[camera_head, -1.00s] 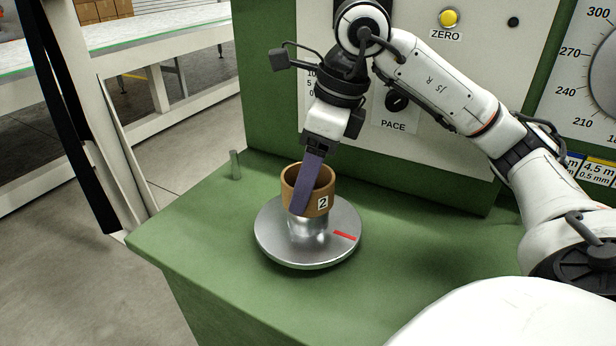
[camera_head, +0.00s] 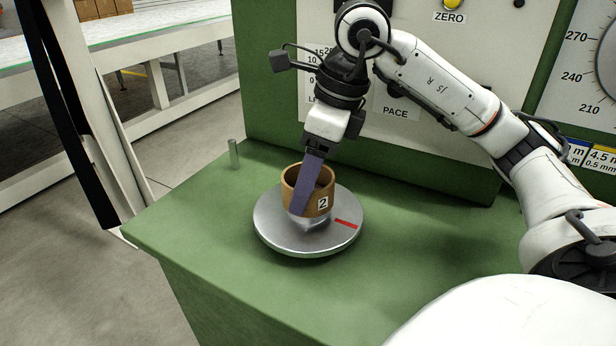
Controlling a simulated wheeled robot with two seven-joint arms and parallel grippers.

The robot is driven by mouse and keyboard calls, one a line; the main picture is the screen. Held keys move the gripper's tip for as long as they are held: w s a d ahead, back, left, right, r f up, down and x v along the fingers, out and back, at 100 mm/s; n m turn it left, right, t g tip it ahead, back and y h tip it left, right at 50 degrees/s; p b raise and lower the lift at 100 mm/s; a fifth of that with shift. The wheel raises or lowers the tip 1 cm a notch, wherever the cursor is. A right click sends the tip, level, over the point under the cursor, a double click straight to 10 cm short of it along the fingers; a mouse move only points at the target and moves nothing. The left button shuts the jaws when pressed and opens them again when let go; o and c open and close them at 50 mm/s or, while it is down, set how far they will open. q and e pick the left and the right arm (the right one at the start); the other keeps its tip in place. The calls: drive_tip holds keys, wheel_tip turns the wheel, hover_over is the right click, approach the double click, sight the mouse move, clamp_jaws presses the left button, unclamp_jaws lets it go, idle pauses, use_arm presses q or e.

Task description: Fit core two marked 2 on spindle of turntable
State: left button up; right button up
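Core two, a brown ring with a white label "2" (camera_head: 323,203), is upright over the middle of the silver turntable (camera_head: 275,228). My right gripper (camera_head: 307,188) comes down from above with a purple-grey finger across the near side of the core. It looks shut on the core; the other finger is hidden. A shiny silver part, probably the spindle or its hub (camera_head: 309,223), shows just under the core. I cannot tell whether the spindle tip is inside the core. The turntable has a red mark (camera_head: 345,224) on its right. My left gripper is not in view.
The turntable sits on a green bench top (camera_head: 200,215). A short metal pin (camera_head: 233,153) stands at the back left. Behind is a panel with the label PACE (camera_head: 395,112) and a dial at the right. The bench is clear left of the turntable.

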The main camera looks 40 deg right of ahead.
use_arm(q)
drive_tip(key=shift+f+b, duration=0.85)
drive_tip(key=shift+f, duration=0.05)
use_arm(e)
drive_tip(key=shift+f, duration=1.1)
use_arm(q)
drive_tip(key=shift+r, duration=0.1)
use_arm(e)
drive_tip(key=o, duration=1.1)
drive_tip(key=shift+r, duration=0.15)
drive_tip(key=shift+o, duration=0.2)
drive_tip(key=shift+r+p, duration=0.3)
drive_tip(key=shift+r, duration=0.3)
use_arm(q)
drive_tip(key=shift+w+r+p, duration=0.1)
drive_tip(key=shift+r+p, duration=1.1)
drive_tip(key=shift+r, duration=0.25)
use_arm(e)
drive_tip(key=v, duration=0.9)
